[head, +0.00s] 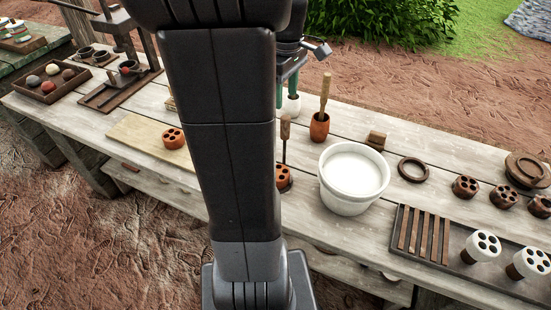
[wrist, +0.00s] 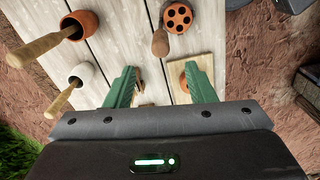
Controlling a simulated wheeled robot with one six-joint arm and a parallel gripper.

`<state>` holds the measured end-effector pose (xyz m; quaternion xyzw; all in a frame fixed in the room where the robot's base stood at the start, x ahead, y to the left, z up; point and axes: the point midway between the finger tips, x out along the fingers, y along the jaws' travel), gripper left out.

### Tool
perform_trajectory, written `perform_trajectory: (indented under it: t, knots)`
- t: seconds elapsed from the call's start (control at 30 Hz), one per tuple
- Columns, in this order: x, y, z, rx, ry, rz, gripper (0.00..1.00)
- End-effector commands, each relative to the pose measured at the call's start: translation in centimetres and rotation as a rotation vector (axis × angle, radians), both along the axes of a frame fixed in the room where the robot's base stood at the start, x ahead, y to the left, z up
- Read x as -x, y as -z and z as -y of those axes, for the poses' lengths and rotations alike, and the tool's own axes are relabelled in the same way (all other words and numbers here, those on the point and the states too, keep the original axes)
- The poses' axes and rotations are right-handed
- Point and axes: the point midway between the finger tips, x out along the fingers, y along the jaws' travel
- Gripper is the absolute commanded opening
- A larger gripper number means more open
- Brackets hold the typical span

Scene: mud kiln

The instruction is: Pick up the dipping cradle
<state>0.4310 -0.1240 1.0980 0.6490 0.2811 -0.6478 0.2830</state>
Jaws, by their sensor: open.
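The dipping cradle has an upright wooden handle (head: 285,129) on a thin rod. At its foot a terracotta piece with round holes (head: 283,177) sits in it, partly hidden by my arm in the head view. In the wrist view the handle top (wrist: 160,43) shows ahead of the fingertips, roughly midway between them, with the holed piece (wrist: 178,17) beyond it. My gripper (wrist: 160,67) is open and empty, its two green fingers spread apart and not touching the handle. In the head view the gripper is partly hidden behind my arm.
A white bucket of pale liquid (head: 353,175) stands right of the cradle. A terracotta pot (head: 320,126) and a white pot (wrist: 82,74), each with a wooden-handled tool, stand nearby. A board (head: 140,132) bears another holed piece. A tray (head: 455,275) lies at right.

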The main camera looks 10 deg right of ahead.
Motion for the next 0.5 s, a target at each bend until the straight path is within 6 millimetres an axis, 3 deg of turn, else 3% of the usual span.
perform_trajectory:
  t: [0.2,0.5]
  knots:
    - [0.0,4.0,0.0,-0.001,0.001,-0.002,0.50]
    - [0.3,6.5,0.1,-0.001,0.002,-0.004,0.50]
